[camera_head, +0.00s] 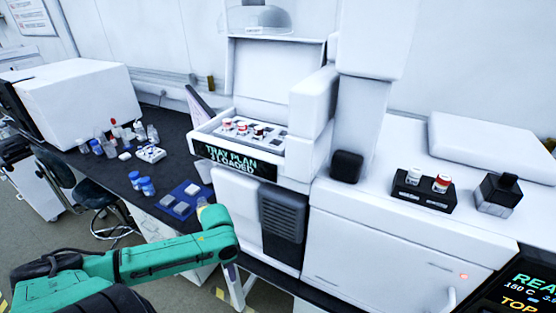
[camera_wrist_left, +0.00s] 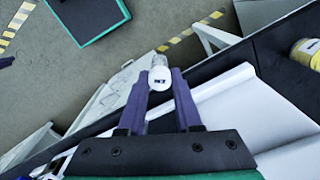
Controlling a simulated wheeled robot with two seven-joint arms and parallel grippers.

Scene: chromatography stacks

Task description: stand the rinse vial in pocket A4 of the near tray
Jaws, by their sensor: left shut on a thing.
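My left gripper (camera_wrist_left: 161,82) is shut on a small vial (camera_wrist_left: 159,62) in the left wrist view. The vial has a clear part and a white face with a dark marking, held between the purple fingertips above the floor and bench edge. In the head view my green left arm reaches in from the left and its wrist (camera_head: 215,218) hides the fingers and the vial. A white tray (camera_head: 207,131) sits in the open instrument, beyond and above my left wrist. It holds several red-and-white capped vials (camera_head: 242,129) and has dark empty pockets. Pocket letters cannot be read. My right gripper does not show.
A sign (camera_head: 235,162) on the instrument front reads TRAY PLAN 3 LOADED. Blue-capped jars (camera_head: 147,187) and a blue mat (camera_head: 166,205) lie on the dark bench at left. A black block (camera_head: 424,198) with two vials stands right of a white column (camera_head: 358,110).

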